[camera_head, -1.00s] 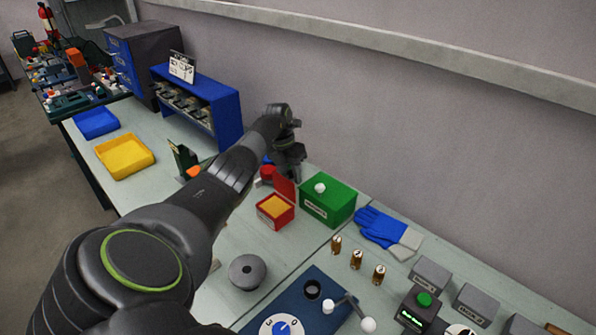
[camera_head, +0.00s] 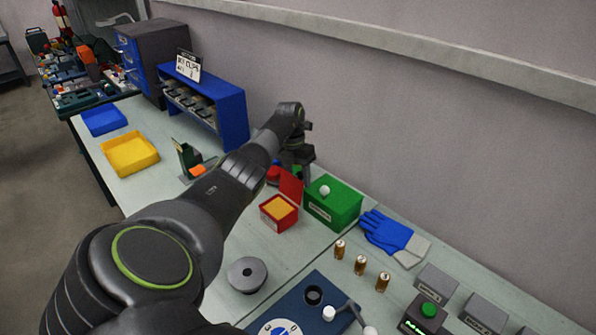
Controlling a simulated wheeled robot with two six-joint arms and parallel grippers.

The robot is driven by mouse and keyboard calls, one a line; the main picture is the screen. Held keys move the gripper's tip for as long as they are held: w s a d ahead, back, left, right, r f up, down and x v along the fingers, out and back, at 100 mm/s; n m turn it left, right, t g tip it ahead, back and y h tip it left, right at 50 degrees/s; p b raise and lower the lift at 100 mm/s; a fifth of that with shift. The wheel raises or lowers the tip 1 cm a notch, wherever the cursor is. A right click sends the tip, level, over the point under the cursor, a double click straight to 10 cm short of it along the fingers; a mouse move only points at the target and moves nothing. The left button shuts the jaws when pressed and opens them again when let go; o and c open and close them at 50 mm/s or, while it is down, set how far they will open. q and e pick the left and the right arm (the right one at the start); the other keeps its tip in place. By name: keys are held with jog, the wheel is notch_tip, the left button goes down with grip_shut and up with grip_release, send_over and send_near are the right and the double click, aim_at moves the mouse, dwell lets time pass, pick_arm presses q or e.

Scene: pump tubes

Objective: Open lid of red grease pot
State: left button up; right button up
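The red grease pot (camera_head: 278,213) stands on the bench in the middle of the view, with yellow-orange grease showing inside. Its red lid (camera_head: 291,187) stands raised at the pot's back edge, so the pot is open. My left gripper (camera_head: 299,173) points down just behind the raised lid, beside the green box. Its fingertips are partly hidden, and I cannot tell whether they are open or shut or whether they touch the lid. My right gripper is not in view.
A green box (camera_head: 334,207) with a white knob stands right of the pot. A blue rack (camera_head: 231,117) and yellow tray (camera_head: 131,154) are at left. A wall runs behind.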

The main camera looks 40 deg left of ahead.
pick_arm(q)
jog(key=shift+r, duration=0.1)
jog(key=b+v, duration=0.2)
jog(key=v, duration=1.5)
jog(key=shift+r+b, duration=0.2)
jog(key=shift+b, duration=0.2)
